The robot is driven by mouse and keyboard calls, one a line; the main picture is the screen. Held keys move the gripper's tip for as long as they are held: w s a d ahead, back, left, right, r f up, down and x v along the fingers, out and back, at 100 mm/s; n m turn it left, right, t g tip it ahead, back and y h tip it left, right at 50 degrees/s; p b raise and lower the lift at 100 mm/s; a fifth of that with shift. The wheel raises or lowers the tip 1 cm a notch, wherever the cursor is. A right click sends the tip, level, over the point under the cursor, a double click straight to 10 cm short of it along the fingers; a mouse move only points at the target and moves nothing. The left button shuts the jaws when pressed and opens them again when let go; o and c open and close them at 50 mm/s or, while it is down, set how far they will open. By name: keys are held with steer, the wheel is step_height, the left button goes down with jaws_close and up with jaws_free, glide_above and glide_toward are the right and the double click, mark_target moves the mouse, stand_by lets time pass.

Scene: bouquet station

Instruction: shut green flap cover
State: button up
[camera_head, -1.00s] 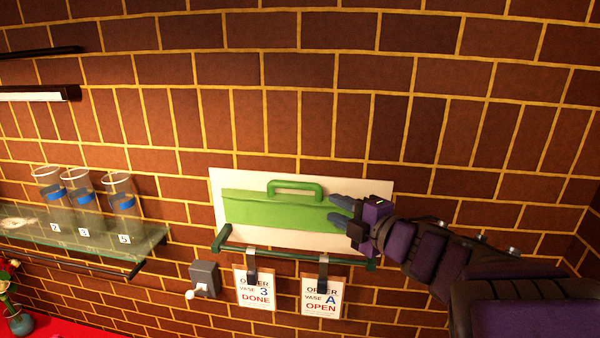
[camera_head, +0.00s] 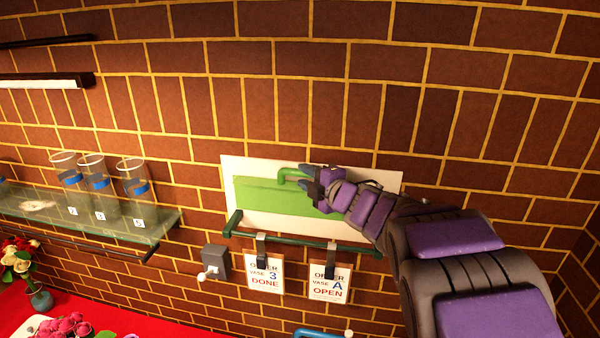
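The green flap cover (camera_head: 262,196) sits on a white panel (camera_head: 232,167) on the brick wall. Its raised green handle (camera_head: 284,176) is partly hidden behind my gripper. My gripper (camera_head: 304,183) is in front of the right part of the cover, with its fingers pointing left at the handle. The fingers look spread apart, and a finger is close to the handle; I cannot tell whether it touches. My forearm hides the right end of the cover. I cannot tell how far the flap stands out from the panel.
A grey switch box (camera_head: 215,262) is on the wall.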

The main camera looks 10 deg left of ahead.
steer(key=shift+w+d, duration=0.25)
steer(key=shift+w, duration=0.55)
steer(key=shift+a+f, duration=0.1)
steer(key=shift+a, duration=0.8)
steer(key=shift+c, duration=0.5)
steer(key=shift+a, duration=0.1)
steer(key=shift+c, duration=0.8)
steer(key=shift+d+f, duration=0.1)
steer(key=shift+d, duration=0.15)
jaws_close()
